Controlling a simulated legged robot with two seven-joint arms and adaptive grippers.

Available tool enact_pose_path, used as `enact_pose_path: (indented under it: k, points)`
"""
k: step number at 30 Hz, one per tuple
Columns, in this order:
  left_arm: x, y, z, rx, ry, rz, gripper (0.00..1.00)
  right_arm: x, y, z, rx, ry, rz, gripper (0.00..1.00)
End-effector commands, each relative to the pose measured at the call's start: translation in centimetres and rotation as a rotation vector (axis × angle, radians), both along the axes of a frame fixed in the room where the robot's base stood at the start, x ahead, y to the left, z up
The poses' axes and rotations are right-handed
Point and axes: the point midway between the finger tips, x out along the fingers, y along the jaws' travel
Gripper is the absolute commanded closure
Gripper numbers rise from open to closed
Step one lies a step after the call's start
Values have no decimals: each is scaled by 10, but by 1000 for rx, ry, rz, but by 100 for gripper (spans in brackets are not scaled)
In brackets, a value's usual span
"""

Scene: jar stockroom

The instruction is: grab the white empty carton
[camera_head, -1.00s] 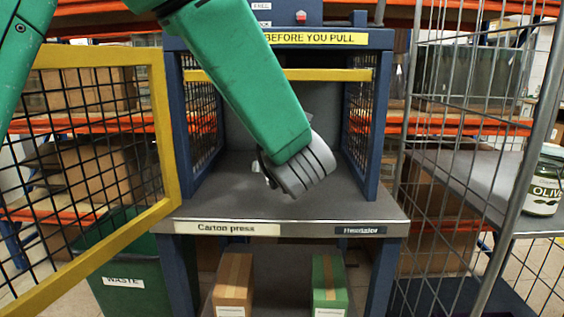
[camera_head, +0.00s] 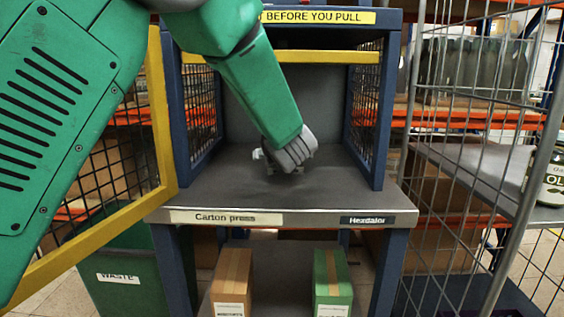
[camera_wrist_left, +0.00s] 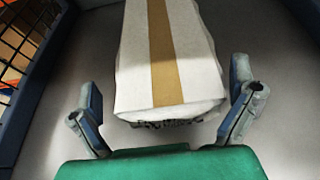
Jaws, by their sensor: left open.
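The white carton (camera_wrist_left: 190,65) shows in the left wrist view, with a tan tape strip along its top and a ragged dark near end. It lies on the grey floor of the carton press (camera_head: 225,217). In the head view my arm and wrist hide it. My left gripper (camera_wrist_left: 167,105) is open, with one finger on each side of the carton's near end and visible gaps to both sides. In the head view the left gripper (camera_head: 270,162) is inside the press, low over its floor, mostly hidden by my wrist. My right gripper is in neither view.
The press has blue posts and mesh sides (camera_head: 364,110), with a yellow bar (camera_head: 300,57) across the top. A yellow-framed mesh door (camera_head: 160,120) stands open at left. A wire cage (camera_head: 470,200) stands at right. Brown (camera_head: 232,280) and green cartons (camera_head: 332,278) sit below.

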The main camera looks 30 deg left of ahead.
Motion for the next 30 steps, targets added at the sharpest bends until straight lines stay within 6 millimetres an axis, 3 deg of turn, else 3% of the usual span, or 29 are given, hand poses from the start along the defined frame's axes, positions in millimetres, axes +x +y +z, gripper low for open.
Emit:
enact_pose_path:
  k: [11, 15, 30]
  points:
    - [11, 7, -4, 0, -1, -1, 0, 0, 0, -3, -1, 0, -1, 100]
    - [10, 8, -5, -1, -1, -1, 45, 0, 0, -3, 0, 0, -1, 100]
    - [10, 7, -5, -3, 1, -1, 47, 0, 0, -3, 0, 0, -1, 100]
